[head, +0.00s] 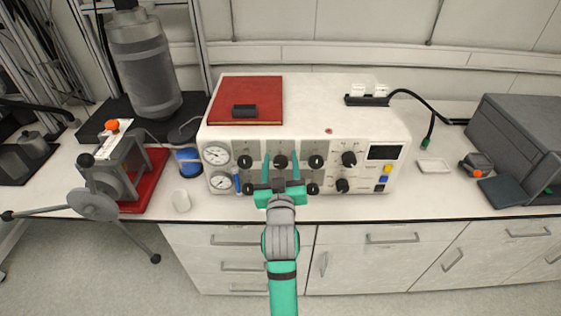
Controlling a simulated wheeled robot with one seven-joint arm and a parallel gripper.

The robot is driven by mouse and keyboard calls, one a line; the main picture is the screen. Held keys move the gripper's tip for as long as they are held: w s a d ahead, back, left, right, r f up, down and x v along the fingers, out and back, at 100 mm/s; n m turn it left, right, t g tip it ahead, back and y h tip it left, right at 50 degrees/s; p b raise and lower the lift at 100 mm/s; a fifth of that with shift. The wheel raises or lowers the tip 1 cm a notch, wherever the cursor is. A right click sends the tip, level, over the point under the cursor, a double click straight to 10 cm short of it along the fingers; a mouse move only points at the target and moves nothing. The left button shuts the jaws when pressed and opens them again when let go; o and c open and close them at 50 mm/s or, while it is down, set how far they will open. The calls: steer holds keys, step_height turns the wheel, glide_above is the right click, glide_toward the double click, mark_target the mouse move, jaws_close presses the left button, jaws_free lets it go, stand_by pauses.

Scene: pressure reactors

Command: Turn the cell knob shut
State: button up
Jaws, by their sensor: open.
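The white control unit (375,120) stands on the bench and has several black knobs on its front panel. My gripper (280,160) is in front of the panel, its two teal fingers upright and apart. One upper-row knob (281,161) appears between the fingertips. I cannot tell whether the fingers touch it. Other knobs sit to its left (245,161) and right (316,161). The lower middle of the panel is partly hidden by my gripper. Labels are too small to read, so I cannot tell which is the cell knob or how it is set.
Two round gauges (216,154) and a blue handle (237,181) are left of the knobs. A small screen (384,152) is at the right. A red-based reactor with a handwheel (93,204) stands left. A grey box (520,140) stands right.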

steer(key=c, duration=1.1)
steer(key=shift+o, duration=0.2)
steer(key=m, duration=0.4)
steer(key=shift+a+m, duration=0.1)
steer(key=shift+m, duration=0.2)
steer(key=m, duration=0.4)
steer(key=shift+m, duration=0.3)
steer(key=m, duration=0.4)
steer(key=shift+m, duration=2.4)
